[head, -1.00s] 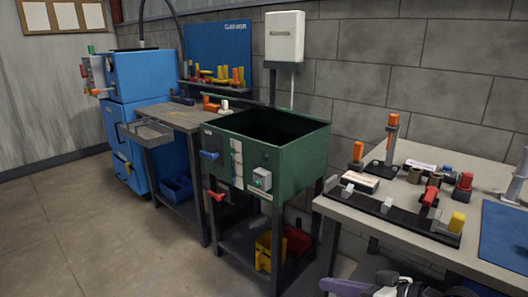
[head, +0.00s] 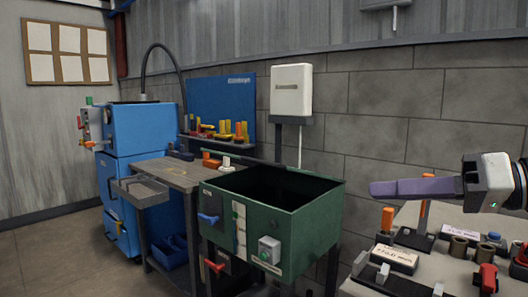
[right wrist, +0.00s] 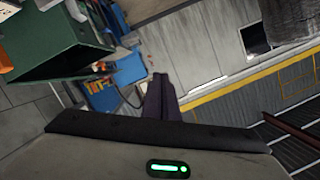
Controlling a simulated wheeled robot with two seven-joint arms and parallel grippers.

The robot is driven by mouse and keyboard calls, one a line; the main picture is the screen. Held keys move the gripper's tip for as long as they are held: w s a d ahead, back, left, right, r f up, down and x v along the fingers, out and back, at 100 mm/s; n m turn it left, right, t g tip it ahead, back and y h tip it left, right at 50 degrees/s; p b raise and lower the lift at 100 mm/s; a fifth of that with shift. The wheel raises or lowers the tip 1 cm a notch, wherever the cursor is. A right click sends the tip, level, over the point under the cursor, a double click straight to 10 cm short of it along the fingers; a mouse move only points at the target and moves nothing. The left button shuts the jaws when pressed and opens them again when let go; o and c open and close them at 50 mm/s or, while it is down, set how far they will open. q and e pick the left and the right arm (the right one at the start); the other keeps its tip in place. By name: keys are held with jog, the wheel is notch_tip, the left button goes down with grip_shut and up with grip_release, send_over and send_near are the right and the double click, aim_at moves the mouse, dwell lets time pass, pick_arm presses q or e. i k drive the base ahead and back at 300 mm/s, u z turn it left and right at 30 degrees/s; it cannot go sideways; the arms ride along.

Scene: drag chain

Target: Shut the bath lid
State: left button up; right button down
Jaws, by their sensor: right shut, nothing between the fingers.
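The bath is a green box-shaped tank (head: 312,222) in the middle of the head view. Its top is open and its inside is dark. I cannot make out a separate lid; a thin dark edge runs along the tank's back rim. My right gripper (head: 379,188) is raised to the right of the bath, its purple fingers pointing left, shut and empty, apart from the tank. In the right wrist view the shut fingers (right wrist: 160,82) show at centre and the green tank (right wrist: 62,50) at upper left. My left gripper is not in view.
A white box (head: 291,90) stands on a post behind the bath. A workbench (head: 172,173) and blue machine (head: 148,128) stand to its left. A table (head: 410,208) with blocks and fixtures lies under my right gripper. A grey block wall closes the back.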

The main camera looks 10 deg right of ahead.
aim_at(276, 166)
jog(key=i, duration=1.55)
